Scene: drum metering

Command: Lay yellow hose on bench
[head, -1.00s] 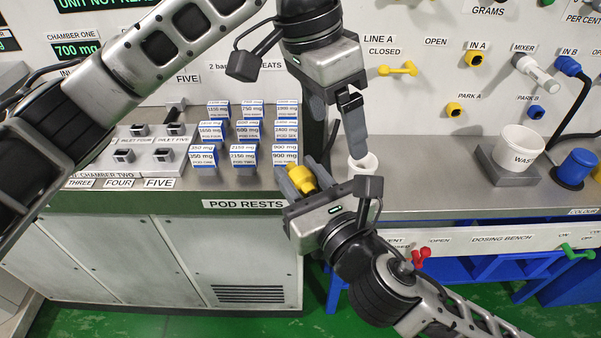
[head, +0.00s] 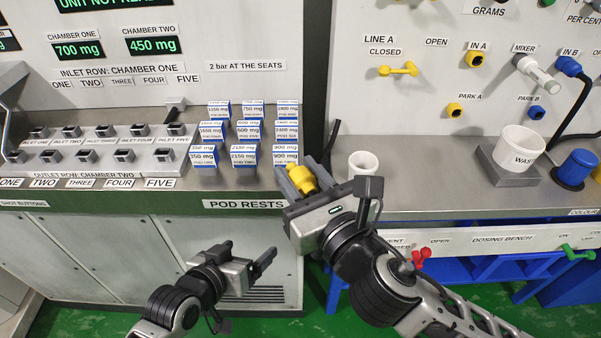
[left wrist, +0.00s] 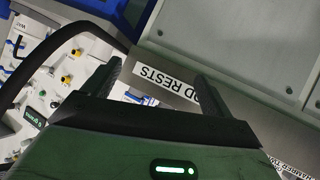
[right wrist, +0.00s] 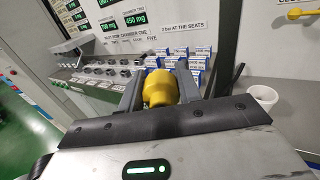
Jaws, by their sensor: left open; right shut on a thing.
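The yellow hose end (head: 302,179) is a short yellow fitting between the fingers of my right gripper (head: 296,181), which is shut on it. It also shows in the right wrist view (right wrist: 160,88). My right gripper is above the front edge of the bench, where the pod rests meet the dosing bench. The rest of the hose is hidden. My left gripper (head: 266,262) is open and empty, low in front of the cabinet. Its spread fingers also show in the left wrist view (left wrist: 160,78). The dosing bench top (head: 430,190) lies right of my right gripper.
A white cup (head: 362,165) stands on the bench just right of my right gripper. A waste tub (head: 517,147) and a blue pot (head: 575,167) stand farther right. Several labelled pods (head: 243,154) fill the rests to the left. Bare bench lies between cup and tub.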

